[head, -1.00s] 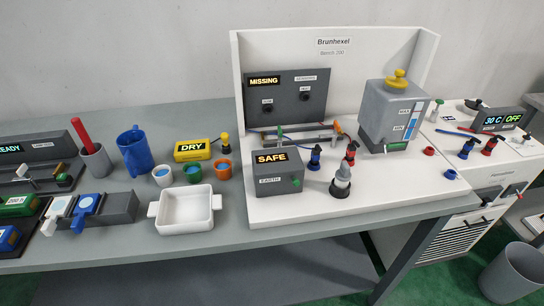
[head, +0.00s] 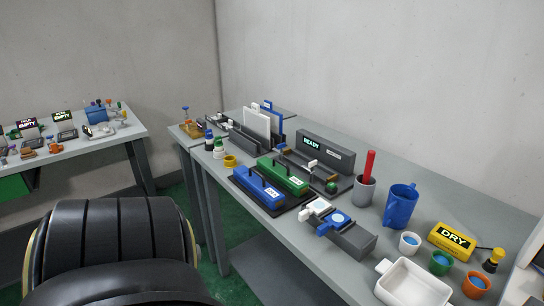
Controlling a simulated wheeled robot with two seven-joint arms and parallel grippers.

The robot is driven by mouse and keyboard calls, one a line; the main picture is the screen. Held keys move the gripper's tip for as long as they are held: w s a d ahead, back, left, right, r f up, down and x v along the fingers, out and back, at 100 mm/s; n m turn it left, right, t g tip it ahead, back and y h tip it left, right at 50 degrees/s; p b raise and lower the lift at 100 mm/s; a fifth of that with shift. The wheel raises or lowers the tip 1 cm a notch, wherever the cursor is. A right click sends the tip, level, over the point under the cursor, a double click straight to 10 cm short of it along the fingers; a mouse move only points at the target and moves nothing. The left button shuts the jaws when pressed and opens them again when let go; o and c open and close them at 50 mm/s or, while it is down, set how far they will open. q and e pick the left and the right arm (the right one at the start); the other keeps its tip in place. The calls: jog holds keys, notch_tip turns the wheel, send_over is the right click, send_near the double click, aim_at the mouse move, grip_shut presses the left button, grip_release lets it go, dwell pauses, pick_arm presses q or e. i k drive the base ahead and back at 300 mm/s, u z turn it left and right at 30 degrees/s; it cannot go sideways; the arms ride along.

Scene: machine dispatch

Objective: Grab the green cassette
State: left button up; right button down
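The green cassette (head: 283,177) is a long green block with a dark handle bar on top and a white label on its near end. It sits on the grey bench in the middle of the head view, right beside a similar blue block (head: 258,191). Both rest on a dark base. Neither of my grippers shows in the head view. A large black part of my arm fills the lower left, apart from the cassette.
Behind the cassette stands a dark unit reading READY (head: 318,146). A red-handled grey cup (head: 364,190), blue jug (head: 400,206) and white dish (head: 412,282) stand to the right. Upright white and blue plates (head: 257,122) stand farther back. Another table (head: 85,146) is at the left.

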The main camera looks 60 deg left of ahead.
aim_at(297, 186)
jog(key=u, duration=2.4)
jog(key=k, duration=0.55)
jog(key=u, duration=0.9)
jog(key=i, duration=1.6)
jog(key=z, duration=1.1)
